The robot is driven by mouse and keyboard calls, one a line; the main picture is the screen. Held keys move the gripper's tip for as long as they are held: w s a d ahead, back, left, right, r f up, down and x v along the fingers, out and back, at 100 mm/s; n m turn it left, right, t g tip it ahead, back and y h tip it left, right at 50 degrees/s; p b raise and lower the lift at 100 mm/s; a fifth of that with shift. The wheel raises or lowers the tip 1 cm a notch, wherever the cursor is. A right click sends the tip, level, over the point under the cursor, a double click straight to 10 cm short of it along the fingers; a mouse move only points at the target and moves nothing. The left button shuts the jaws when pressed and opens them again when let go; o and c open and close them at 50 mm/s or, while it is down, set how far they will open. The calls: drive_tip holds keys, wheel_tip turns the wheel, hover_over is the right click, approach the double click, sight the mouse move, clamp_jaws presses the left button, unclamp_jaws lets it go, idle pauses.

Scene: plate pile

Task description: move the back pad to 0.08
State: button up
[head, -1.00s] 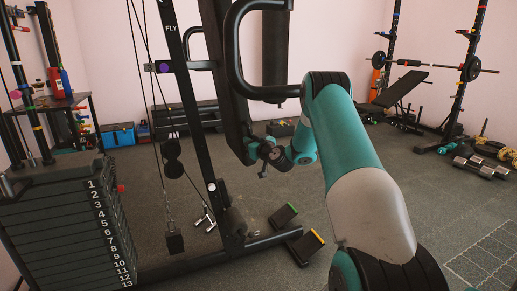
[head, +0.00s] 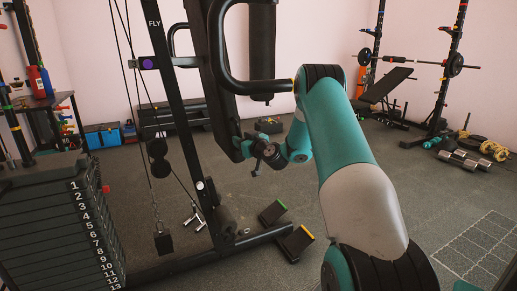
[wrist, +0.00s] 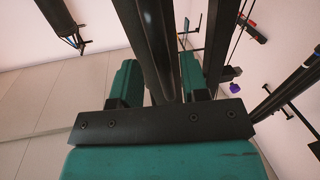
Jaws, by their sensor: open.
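The tall black pad (head: 222,92), which looks like the back pad, stands nearly edge-on and tilted on the exercise machine in the head view. My gripper (head: 256,160) is small there, beside the pad's lower end; whether it touches cannot be told. In the wrist view my gripper (wrist: 158,82) is open, with two teal fingers apart. A long dark bar passes between or just beyond them, and contact is unclear. No scale or mark for the pad's position can be read.
The numbered weight stack (head: 92,235) stands at the left front. A curved black handle (head: 222,50) rises beside my arm. Two foot blocks (head: 273,212) (head: 297,243) sit low on the machine. Open floor lies right of my arm, before a barbell rack (head: 450,75).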

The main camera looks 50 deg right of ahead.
drive_tip(key=s+a+b, duration=0.3)
drive_tip(key=s+b, duration=0.2)
drive_tip(key=s, duration=1)
drive_tip(key=shift+s+b, duration=0.15)
drive_tip(key=shift+b, duration=0.2)
drive_tip(key=shift+d, duration=0.1)
